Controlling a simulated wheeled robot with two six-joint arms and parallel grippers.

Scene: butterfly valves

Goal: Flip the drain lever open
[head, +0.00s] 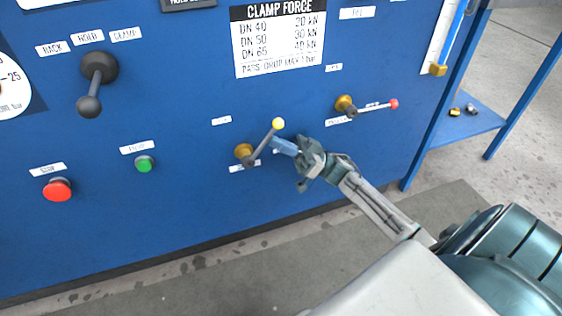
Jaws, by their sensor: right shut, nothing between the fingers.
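Two small levers with brass hubs are on the blue panel. One lever (263,141) has a yellow ball at its end and slants up to the right from its hub. The other lever (371,107) has a red ball and lies nearly level, pointing right. Their small labels are too blurred for me to tell which is the drain lever. My right gripper (277,145) is shut and empty. Its blue fingertips are just right of the yellow-ball lever, below the ball; I cannot tell whether they touch it. My left gripper is not in view.
On the panel (190,215) are a black clamp lever (95,85), a red button (57,189), a green button (144,163) and a clamp force chart (278,37). A blue side shelf (470,125) stands at the right. The panel face between the controls is clear.

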